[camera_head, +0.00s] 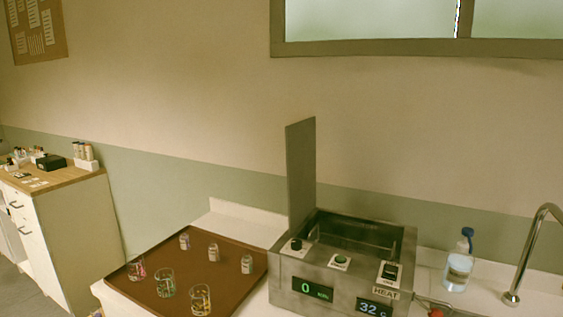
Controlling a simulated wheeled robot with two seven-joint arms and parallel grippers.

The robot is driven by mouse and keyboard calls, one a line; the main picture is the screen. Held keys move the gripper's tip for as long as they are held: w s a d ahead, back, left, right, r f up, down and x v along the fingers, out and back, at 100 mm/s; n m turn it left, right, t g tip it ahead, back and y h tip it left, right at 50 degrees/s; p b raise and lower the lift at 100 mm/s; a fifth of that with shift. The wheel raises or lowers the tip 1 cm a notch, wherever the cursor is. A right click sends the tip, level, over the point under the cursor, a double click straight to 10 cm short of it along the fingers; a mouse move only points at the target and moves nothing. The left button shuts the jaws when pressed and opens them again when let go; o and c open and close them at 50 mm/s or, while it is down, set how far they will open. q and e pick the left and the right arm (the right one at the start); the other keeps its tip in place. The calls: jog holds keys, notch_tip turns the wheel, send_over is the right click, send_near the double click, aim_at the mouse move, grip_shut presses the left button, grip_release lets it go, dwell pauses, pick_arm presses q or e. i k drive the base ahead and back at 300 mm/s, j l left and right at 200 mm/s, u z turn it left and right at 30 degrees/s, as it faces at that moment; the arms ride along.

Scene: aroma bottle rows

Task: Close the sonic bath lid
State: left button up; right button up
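The sonic bath (340,266) is a metal box on the counter, right of centre in the head view. Its lid (301,172) is a flat grey panel standing upright at the left side of the opening. The tank (356,236) is open at the top, and its inside shows dark. Neither of my grippers shows in the view.
A brown tray (232,291) left of the bath holds several small bottles and glasses (166,283). To the right are a clear bottle with a blue cap (459,262) and a curved tap (530,250). A wooden-topped cabinet (70,225) stands at far left.

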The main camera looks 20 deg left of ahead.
aim_at(300, 136)
jog(key=j+z, duration=0.15)
jog(key=j, duration=0.5)
jog(key=j+z, duration=0.15)
jog(key=j, duration=0.55)
jog(key=k+j+z, duration=0.1)
jog(key=j, duration=0.55)
jog(key=k+j+z, duration=0.15)
jog(key=j, duration=0.5)
